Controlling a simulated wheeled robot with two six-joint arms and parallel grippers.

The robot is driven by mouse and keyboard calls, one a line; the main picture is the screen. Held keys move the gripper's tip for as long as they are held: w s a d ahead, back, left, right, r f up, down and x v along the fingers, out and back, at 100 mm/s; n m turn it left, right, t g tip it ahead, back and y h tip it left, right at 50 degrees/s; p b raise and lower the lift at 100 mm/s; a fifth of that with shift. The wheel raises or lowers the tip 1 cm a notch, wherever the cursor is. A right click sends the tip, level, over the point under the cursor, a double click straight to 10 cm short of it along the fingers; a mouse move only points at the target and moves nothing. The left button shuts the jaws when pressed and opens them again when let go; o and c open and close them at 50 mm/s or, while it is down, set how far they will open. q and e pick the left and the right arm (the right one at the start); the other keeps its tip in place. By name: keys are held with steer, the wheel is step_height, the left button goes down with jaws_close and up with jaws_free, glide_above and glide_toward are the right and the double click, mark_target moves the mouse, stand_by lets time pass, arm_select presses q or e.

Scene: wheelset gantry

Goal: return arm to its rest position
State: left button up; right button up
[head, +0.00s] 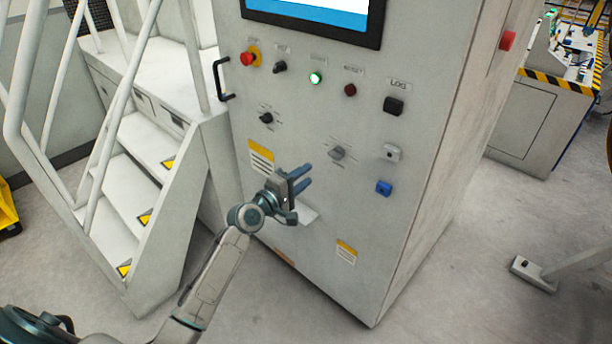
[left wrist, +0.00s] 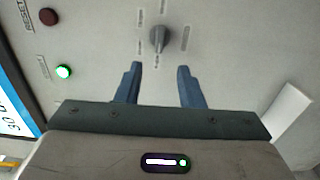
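My left arm reaches in from the lower left in the head view. Its gripper (head: 304,178) is in front of the cabinet's lower front panel, left of and below a grey rotary knob (head: 337,153). In the left wrist view the two blue fingers of the left gripper (left wrist: 158,85) are spread apart with nothing between them. The same grey knob shows in that view (left wrist: 158,38), just beyond the fingertips and apart from them. My right gripper is in neither view.
The grey control cabinet (head: 420,110) carries a red emergency button (head: 247,59), a lit green button (head: 316,78), a dark red button (head: 350,90) and a handle (head: 222,80). White stairs (head: 130,190) with railings stand left. Floor (head: 450,290) at right is mostly clear.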

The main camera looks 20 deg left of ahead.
arm_select(q)
steer(key=s+a+f+m+g+y, duration=0.1)
steer(key=s+a+f+g, duration=0.15)
steer(key=f, duration=0.85)
steer(key=s+a+f+m+g+y, duration=0.15)
steer(key=s+f, duration=0.25)
steer(key=f, duration=0.6)
steer(key=s+a+f+m+g+y, duration=0.1)
steer(key=s+f+g+y, duration=0.15)
steer(key=f, duration=0.85)
steer(key=s+f+m+g+y, duration=0.1)
steer(key=s+f+m+g, duration=0.3)
steer(key=s+f, duration=1.35)
steer(key=s+f+m+g, duration=0.1)
steer(key=s+f, duration=0.3)
steer(key=s, duration=0.6)
steer(key=s+f+m+g, duration=0.2)
steer(key=s+f, duration=0.3)
steer(key=s, duration=0.6)
steer(key=s+f+m+g+y, duration=0.1)
steer(key=s+f+m, duration=0.3)
steer(key=s, duration=0.6)
steer(key=shift+s+d+f+g, duration=0.3)
steer(key=shift+s+f+g, duration=0.1)
steer(key=shift+g, duration=0.25)
steer(key=shift+w, duration=0.15)
